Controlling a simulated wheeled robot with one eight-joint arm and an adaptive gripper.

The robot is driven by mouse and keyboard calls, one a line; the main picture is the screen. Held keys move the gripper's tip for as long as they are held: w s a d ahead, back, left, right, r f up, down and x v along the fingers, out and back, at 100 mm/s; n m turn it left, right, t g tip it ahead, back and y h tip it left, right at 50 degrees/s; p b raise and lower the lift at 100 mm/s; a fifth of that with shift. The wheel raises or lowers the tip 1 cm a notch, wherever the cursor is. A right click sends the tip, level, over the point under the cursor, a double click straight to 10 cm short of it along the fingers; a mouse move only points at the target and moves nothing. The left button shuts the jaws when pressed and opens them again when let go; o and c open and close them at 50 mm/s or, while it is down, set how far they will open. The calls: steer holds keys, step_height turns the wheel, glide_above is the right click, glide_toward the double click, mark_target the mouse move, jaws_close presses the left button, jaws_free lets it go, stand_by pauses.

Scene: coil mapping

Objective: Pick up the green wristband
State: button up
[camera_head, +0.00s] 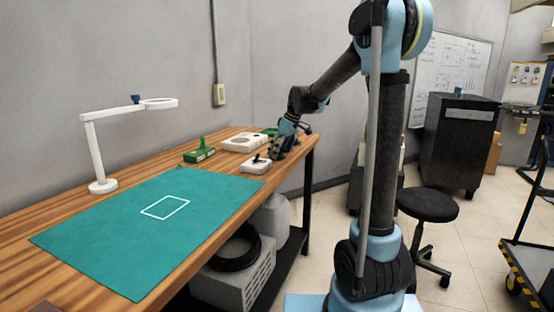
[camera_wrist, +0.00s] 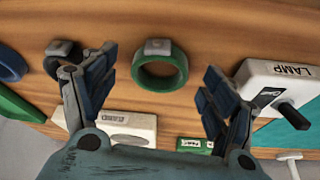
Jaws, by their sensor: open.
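The green wristband (camera_wrist: 160,83) lies on the wooden table in the wrist view. It is a thick green ring with a small grey block on its upper edge. My gripper (camera_wrist: 158,66) is open, with one dark blue finger pad left of the wristband and the other to its right. Neither finger appears to touch it. In the head view, my gripper (camera_head: 283,142) is low over the far end of the table, and I cannot make out the wristband there.
A white box marked LAMP (camera_wrist: 262,88) with a black lever stands close to the right finger. A blue ring (camera_wrist: 10,65) lies far left.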

steer(key=shift+w+a+f, duration=0.1)
steer(key=shift+a+f, duration=0.1)
steer(key=shift+f, duration=0.3)
steer(key=c, duration=1)
steer(key=shift+o, duration=0.2)
steer(key=shift+r, duration=0.1)
